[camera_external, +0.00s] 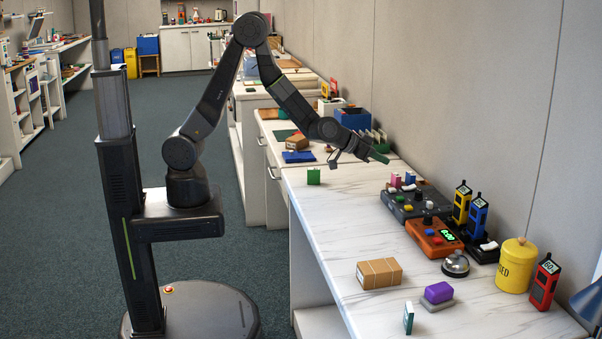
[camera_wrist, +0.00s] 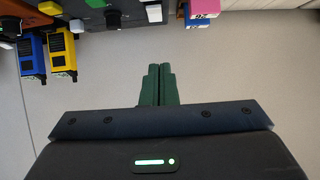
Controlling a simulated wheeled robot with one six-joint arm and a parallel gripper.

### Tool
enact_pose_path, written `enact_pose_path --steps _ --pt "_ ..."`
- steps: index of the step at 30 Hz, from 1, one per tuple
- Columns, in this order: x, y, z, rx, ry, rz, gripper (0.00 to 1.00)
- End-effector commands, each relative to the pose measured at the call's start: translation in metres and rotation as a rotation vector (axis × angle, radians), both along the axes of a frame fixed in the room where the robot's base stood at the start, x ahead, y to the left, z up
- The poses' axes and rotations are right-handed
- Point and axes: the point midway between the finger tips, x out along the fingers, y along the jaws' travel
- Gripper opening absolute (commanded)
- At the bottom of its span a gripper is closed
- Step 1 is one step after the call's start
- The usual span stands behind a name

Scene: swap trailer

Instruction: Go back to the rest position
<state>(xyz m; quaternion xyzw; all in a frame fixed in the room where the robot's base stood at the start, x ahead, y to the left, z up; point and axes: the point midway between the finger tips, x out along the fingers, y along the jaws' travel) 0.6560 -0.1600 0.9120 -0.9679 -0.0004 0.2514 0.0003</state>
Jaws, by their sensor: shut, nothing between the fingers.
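My gripper (camera_external: 376,155) is at the end of my outstretched arm, above the far part of the white marbled counter (camera_external: 330,235) in the external view. Its dark green fingers (camera_wrist: 158,84) are together and empty in the wrist view. The fingers point toward the wall side in the external view.
A dark grey control box (camera_external: 413,204), an orange timer box (camera_external: 434,238), yellow (camera_external: 461,203) and blue (camera_external: 477,217) handsets, a bell (camera_external: 456,264), and a yellow canister (camera_external: 516,266) line the wall side. A cardboard box (camera_external: 379,273) and purple block (camera_external: 438,292) lie nearer. Floor left is clear.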

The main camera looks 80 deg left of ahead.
Motion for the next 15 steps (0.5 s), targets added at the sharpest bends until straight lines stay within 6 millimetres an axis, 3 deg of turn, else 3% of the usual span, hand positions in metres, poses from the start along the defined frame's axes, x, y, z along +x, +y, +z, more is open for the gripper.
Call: enact_pose_path --steps 12,15 --pt "0.073 0.0 -0.024 0.0 0.002 0.001 0.0" --pt "0.075 0.0 -0.044 0.0 0.003 0.0 0.0"
